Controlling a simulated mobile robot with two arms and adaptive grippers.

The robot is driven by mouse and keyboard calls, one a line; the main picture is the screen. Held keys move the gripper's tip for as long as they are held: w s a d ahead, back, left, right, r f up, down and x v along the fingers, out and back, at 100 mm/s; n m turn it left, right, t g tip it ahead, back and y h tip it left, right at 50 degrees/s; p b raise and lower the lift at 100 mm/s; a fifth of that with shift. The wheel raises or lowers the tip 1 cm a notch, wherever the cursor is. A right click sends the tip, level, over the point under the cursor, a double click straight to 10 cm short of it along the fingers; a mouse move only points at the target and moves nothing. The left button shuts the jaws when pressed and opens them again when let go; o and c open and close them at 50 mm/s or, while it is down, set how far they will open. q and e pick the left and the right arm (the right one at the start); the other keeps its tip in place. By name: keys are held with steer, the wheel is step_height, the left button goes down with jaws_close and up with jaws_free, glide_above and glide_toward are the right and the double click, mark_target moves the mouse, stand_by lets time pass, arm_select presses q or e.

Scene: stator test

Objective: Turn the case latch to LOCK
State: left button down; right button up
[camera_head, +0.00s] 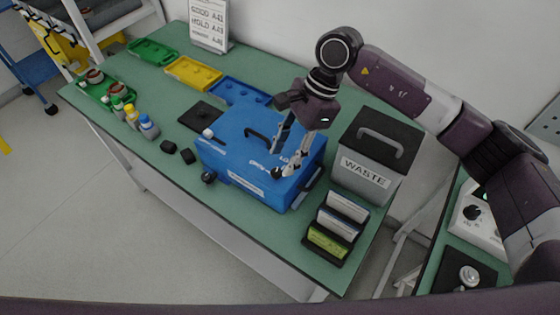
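The blue case (232,161) stands closed on the green table, with a black carry handle (262,135) on its lid. A small black knob, which looks like the case latch (277,173), is on top near the front right edge. White lettering lies beside it, too small to read fully. My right gripper (286,165) points down over the lid, with its fingertips at or just above the knob. I cannot tell whether they touch or grip it. My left gripper is not in view.
A grey WASTE bin (364,176) with a black lid stands right of the case. A black card rack (335,228) is in front of the bin. Small black blocks (187,156) lie left of the case. Bottles (148,127) and coloured trays (193,73) are further left and back.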

mark_target(277, 171)
steer(key=shift+p+x, duration=0.45)
steer(key=shift+x, duration=1.5)
jaws_close()
steer(key=shift+f+m+t+b, duration=0.25)
steer(key=shift+m+b, duration=0.35)
steer(key=shift+b, duration=0.3)
steer(key=shift+s+r+m+t+y+b, duration=0.1)
steer(key=shift+r+m+t+y+b, duration=0.2)
steer(key=shift+m+b, duration=0.6)
jaws_free()
